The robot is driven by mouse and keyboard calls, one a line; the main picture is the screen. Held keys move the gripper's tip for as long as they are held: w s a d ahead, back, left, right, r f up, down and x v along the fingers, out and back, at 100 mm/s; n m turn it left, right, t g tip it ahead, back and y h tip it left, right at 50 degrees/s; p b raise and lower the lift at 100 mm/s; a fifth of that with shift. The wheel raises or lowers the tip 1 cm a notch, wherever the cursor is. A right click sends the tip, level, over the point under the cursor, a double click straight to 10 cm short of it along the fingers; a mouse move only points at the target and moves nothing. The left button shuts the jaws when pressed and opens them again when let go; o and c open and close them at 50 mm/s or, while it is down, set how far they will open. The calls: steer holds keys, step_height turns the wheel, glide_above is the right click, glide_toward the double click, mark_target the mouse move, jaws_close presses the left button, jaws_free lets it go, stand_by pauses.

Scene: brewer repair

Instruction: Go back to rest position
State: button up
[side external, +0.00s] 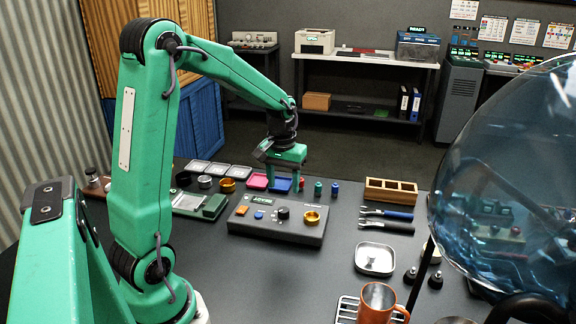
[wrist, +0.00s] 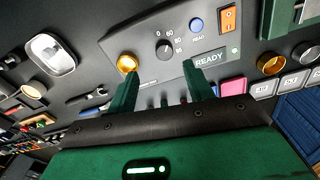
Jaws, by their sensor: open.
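My gripper (side external: 284,187) is open, pointing down over the table behind the grey control box (side external: 309,237), close above the small blue tray (side external: 282,185). In the wrist view the two green fingers of my gripper (wrist: 161,80) stand wide apart, and I see nothing clamped between them. The control box (wrist: 150,45) lies beyond the fingertips, with a dial, a blue button, an orange switch, a gold ring (wrist: 127,62) and a display reading READY. Whether the fingertips touch anything I cannot tell.
A pink tray (side external: 256,181) and small magenta, green and blue capped pieces (side external: 318,188) stand near the gripper. A wooden rack (side external: 390,190), tools (side external: 388,213), a metal dish (side external: 374,259), an orange mug (side external: 376,303) and a large glass globe (side external: 510,150) stand to the right.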

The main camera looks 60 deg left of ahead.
steer(key=s+d+r+m+t, duration=0.2)
steer(key=s+d+r+m, duration=0.1)
steer(key=s+d+r, duration=0.2)
steer(key=s+d+r+m+t, duration=0.3)
steer(key=s+d+r, duration=0.3)
steer(key=s+d, duration=0.3)
steer(key=shift+d+m, duration=0.7)
steer(key=shift+d, duration=0.4)
